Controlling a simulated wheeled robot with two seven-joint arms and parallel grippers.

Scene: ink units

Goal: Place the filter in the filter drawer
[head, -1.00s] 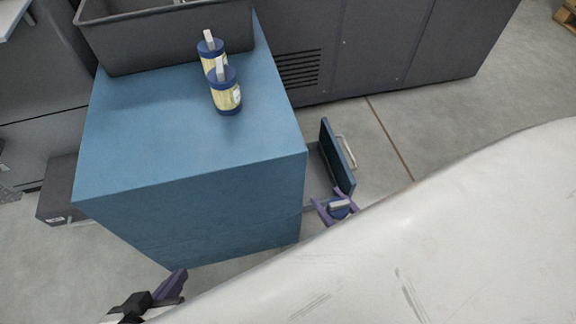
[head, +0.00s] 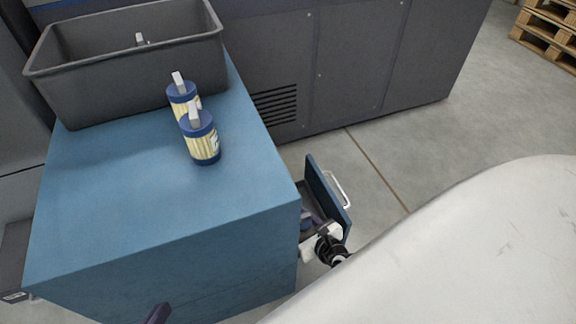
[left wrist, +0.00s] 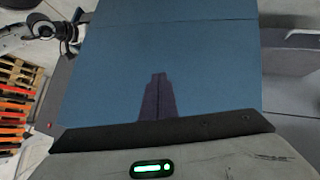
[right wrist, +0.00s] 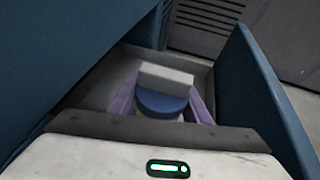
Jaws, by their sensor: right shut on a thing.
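The filter, a cylinder with a blue cap (right wrist: 160,102) and a grey handle block, is between the purple fingers of my right gripper (right wrist: 163,106), which is shut on it. In the right wrist view it is inside the open drawer's outline; whether it touches the floor is hidden. The filter drawer (head: 331,196) is pulled out from the right side of the blue cabinet (head: 130,170). In the head view my right wrist covers part of the drawer. My left gripper (left wrist: 157,97) looks shut and empty before the cabinet's blue face; its tip shows at the head view's bottom edge (head: 157,313).
Two yellow-and-blue filters, one in front (head: 203,145) and one behind (head: 180,92), stand on the cabinet top. A grey bin (head: 130,80) sits at its back. A dark machine (head: 350,65) stands behind. Floor right of the drawer is clear.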

